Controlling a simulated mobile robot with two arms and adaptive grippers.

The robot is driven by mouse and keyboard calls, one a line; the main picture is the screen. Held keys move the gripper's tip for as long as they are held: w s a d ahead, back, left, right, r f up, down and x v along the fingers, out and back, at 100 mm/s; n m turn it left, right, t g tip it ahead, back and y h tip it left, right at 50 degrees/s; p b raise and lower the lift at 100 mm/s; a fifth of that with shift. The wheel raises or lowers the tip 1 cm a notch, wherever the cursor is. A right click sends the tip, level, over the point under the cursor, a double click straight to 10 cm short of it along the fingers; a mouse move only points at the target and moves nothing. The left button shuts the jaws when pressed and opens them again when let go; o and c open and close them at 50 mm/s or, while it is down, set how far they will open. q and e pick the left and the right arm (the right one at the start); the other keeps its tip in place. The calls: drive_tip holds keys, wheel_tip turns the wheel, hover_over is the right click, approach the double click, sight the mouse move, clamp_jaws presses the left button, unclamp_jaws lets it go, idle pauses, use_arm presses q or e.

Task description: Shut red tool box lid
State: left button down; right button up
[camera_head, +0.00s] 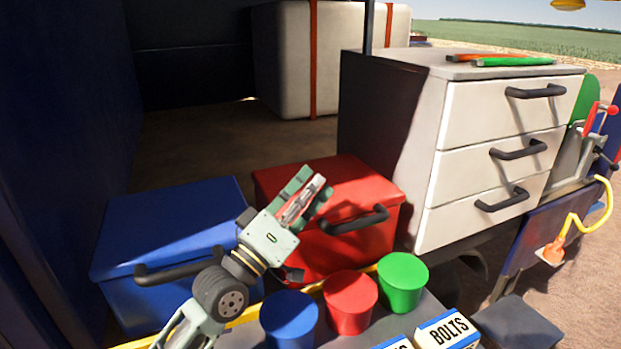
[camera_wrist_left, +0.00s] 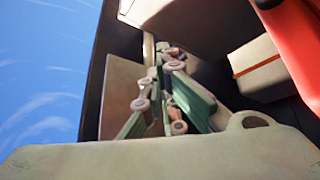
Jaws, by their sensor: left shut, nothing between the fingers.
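The red tool box (camera_head: 375,241) stands in the middle of the head view, between a blue box and a white drawer cabinet. Its red lid (camera_head: 360,182) lies down on top and looks shut, with a dark handle (camera_head: 355,221) at the front. My left gripper (camera_head: 316,184) is shut and empty. In the head view it overlaps the left part of the lid; whether it touches the lid is unclear. Its fingers also show in the left wrist view (camera_wrist_left: 172,105), with a red surface (camera_wrist_left: 295,40) at the upper right. My right gripper is out of view.
The blue box (camera_head: 175,215) with a dark handle is on the left. The white drawer cabinet (camera_head: 490,115) is on the right. Blue (camera_head: 289,320), red (camera_head: 350,302) and green (camera_head: 403,282) cups stand in front, beside a BOLTS box (camera_head: 447,330).

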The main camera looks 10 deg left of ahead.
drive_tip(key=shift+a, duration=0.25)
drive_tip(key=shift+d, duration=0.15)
